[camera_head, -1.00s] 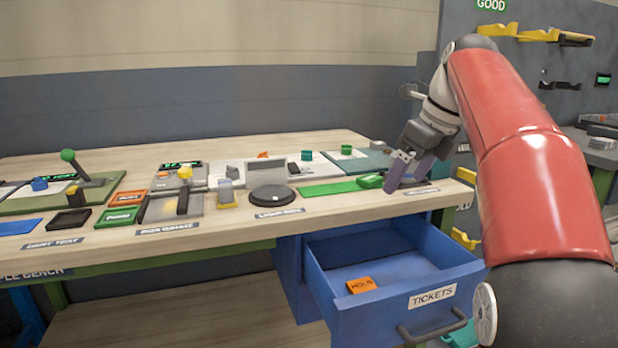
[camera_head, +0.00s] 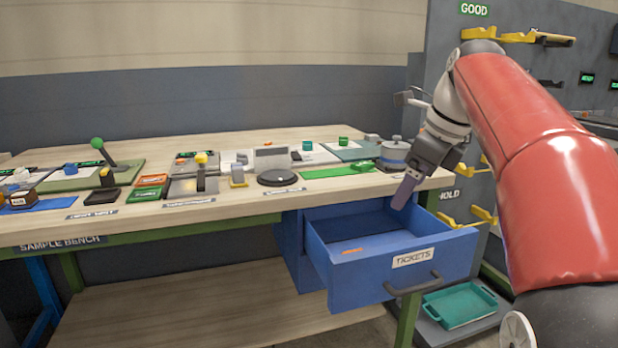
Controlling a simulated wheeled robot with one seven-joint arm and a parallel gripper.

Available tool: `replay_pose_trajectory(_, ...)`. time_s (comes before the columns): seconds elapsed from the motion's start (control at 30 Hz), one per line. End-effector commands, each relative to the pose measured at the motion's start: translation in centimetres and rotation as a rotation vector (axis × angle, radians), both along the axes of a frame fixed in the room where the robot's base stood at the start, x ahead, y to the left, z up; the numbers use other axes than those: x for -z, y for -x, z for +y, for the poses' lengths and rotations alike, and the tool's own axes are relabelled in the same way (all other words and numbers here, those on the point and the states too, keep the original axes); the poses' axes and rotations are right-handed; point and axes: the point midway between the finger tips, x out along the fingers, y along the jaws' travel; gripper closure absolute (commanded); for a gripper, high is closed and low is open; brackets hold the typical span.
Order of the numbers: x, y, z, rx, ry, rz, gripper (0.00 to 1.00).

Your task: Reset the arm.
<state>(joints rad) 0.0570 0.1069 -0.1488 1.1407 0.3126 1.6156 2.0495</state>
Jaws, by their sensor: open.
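My gripper (camera_head: 405,192) hangs at the end of my red arm, at the right end of the sample bench and above the back right part of the open blue tickets drawer (camera_head: 355,298). One purple-grey finger shows clearly; the other is hidden behind it. I see nothing held in the jaws. The gripper appears apart from the drawer, though the exact gap is hard to tell.
The drawer juts out below the bench (camera_head: 240,212), with an orange ticket (camera_head: 352,250) inside. A lidded pot (camera_head: 395,152) stands close behind my gripper. A grey panel with yellow hooks (camera_head: 480,33) rises at right. A green tray (camera_head: 460,305) sits low.

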Motion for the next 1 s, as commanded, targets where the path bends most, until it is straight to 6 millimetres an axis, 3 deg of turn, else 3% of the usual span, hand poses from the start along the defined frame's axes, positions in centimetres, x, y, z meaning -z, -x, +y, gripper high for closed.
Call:
replay_pose_trajectory(0.37, 3.5, 6.2, 0.9, -0.485, 0.225, -0.155, 0.21)
replay_pose_trajectory(0.57, 9.2, 12.7, 1.8, -1.001, 0.496, -0.275, 0.21)
replay_pose_trajectory(0.8, 17.9, 20.0, 2.4, -1.638, 0.834, -0.349, 0.21)
replay_pose_trajectory(1.0, 22.3, 23.0, 2.4, -1.939, 0.985, -0.353, 0.21)
